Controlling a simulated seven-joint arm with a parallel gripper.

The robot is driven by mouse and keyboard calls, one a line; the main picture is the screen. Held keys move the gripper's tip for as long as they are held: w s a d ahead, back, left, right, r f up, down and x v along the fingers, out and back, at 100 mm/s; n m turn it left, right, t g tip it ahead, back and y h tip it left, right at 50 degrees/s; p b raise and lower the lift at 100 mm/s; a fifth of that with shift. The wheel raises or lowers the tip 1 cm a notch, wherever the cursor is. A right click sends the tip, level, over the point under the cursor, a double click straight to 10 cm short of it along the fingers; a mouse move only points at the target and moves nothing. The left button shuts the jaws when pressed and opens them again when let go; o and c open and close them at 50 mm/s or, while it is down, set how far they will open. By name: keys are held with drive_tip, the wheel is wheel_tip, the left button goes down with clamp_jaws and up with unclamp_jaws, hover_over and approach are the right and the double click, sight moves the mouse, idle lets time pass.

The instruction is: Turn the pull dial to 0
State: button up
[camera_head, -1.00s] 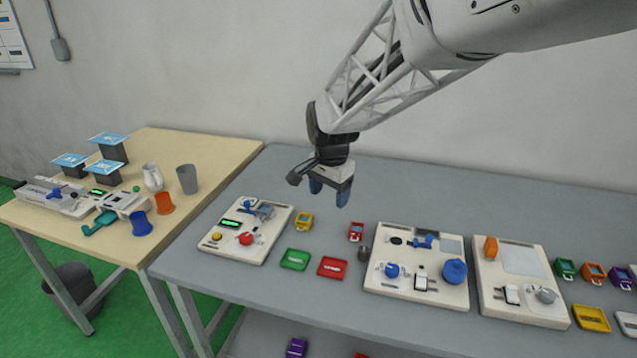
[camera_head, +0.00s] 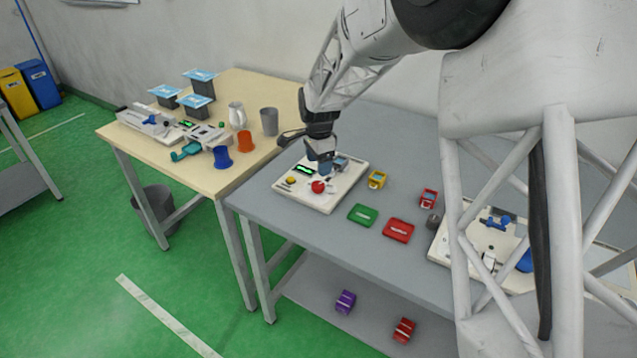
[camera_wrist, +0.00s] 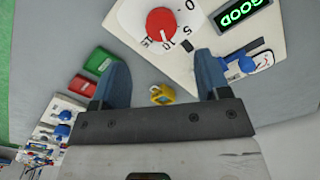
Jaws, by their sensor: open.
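The red round dial (camera_head: 318,187) sits on the white left panel (camera_head: 316,205), near its front. My gripper (camera_head: 324,165) is open above the panel, just behind the dial. In the wrist view my gripper's blue fingers (camera_wrist: 160,80) are spread and empty, apart from the dial.
A yellow button (camera_head: 291,180) and a blue part (camera_head: 341,163) are on the same panel. A yellow block (camera_head: 377,179), green tray (camera_head: 363,214) and red tray (camera_head: 398,229) lie to its right. The wooden table (camera_head: 205,180) with cups adjoins on the left.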

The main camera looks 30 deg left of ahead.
sight(318, 184)
drive_tip(key=shift+a, duration=0.2)
drive_tip(key=shift+f, duration=0.2)
drive_tip(key=shift+f, duration=3.8)
drive_tip(key=c, duration=0.9)
